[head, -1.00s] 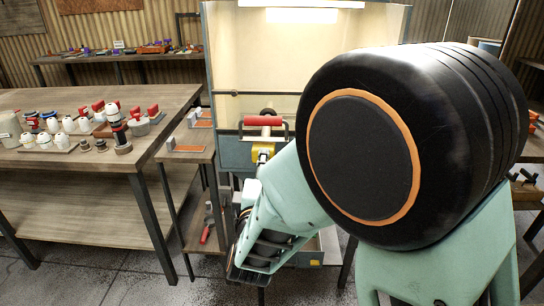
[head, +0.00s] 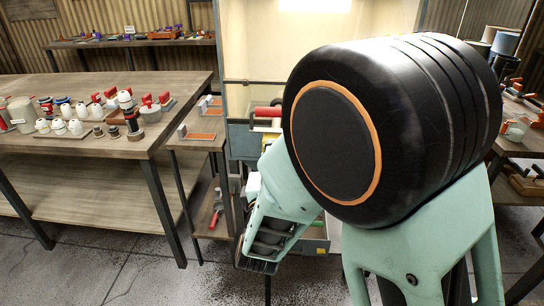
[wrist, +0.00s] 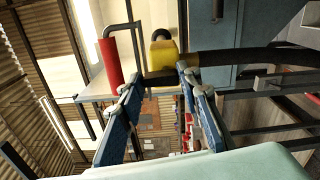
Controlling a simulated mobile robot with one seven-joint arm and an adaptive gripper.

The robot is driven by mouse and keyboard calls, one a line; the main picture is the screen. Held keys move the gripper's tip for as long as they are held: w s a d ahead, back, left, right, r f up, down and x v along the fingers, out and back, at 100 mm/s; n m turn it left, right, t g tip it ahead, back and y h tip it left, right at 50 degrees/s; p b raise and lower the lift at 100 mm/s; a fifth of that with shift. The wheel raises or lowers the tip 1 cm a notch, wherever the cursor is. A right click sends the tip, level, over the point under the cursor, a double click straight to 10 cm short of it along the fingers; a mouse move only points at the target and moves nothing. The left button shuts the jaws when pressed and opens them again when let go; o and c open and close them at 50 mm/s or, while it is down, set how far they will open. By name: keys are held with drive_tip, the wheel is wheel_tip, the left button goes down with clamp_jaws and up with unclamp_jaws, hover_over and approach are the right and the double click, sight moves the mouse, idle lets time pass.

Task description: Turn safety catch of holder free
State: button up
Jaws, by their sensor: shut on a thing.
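A yellow block (wrist: 163,55) with a dark bent handle over it sits on a dark hose-like holder (wrist: 158,80) in the wrist view. My gripper (wrist: 157,82) has its two blue fingers either side of this dark piece, just below the yellow block. The fingers stand apart, shut on the holder. Which part is the safety catch I cannot tell. A black hose (wrist: 255,58) runs off to the right. A red grip (wrist: 110,62) on a bent bar is to the left; it also shows in the head view (head: 266,112). There my arm hides most of the holder.
The blast cabinet (head: 236,140) stands behind my arm. A narrow side shelf (head: 200,141) and a wooden bench (head: 60,90) with several bottles and red-topped parts are on the left. Another bench with red-handled clamps (head: 512,90) is at right. Some floor at front left is clear.

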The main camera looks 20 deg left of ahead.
drive_tip(key=o, duration=1.2)
drive_tip(key=shift+c, duration=0.2)
drive_tip(key=shift+s, duration=0.1)
drive_tip(key=v, duration=0.7)
drive_tip(key=shift+s, duration=0.15)
